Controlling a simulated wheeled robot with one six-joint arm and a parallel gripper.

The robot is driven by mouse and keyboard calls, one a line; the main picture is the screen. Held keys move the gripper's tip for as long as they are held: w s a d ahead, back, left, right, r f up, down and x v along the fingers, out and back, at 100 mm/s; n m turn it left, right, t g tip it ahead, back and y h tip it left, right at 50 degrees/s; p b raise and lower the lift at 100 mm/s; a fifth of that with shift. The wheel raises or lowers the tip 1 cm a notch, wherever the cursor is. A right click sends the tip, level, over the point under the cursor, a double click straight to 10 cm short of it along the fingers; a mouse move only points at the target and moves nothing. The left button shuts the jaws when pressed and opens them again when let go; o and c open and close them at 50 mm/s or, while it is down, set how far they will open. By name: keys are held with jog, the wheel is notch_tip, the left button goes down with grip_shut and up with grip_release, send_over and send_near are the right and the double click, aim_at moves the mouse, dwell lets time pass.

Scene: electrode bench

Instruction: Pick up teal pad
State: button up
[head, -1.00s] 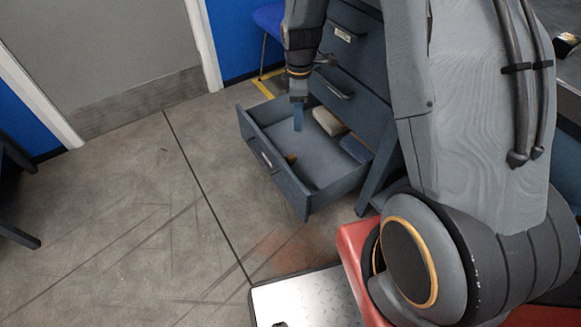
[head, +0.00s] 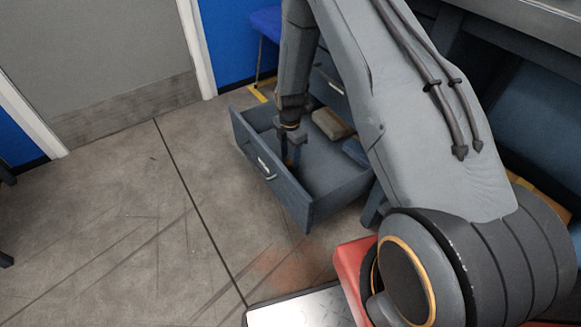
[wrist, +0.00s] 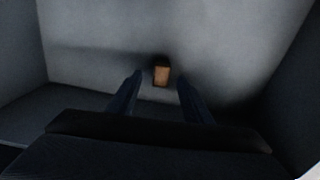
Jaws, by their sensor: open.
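My gripper (head: 291,158) points down into the open drawer in the head view. It is open; in the wrist view its two dark fingers (wrist: 159,88) stand apart, with nothing held between them. A small orange-brown block (wrist: 161,75) lies on the drawer floor just beyond the fingertips, roughly centred between them. In the head view my gripper largely hides it. No clearly teal pad shows. A blue-grey block (head: 355,152) lies at the drawer's right end and is closest in colour; I cannot tell whether it is the pad.
The drawer (head: 280,183) is pulled out, and its walls surround my gripper. A beige block (head: 332,124) lies near the drawer's back. A blue chair (head: 267,22) stands behind. The floor left of the drawer is clear.

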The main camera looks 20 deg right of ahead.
aim_at(291, 162)
notch_tip(291, 162, down, 4)
jog(key=shift+s+f+b, duration=0.1)
jog(key=shift+b, duration=0.5)
jog(key=shift+c, duration=0.2)
jog(key=c, duration=1.1)
jog(key=shift+r, duration=0.2)
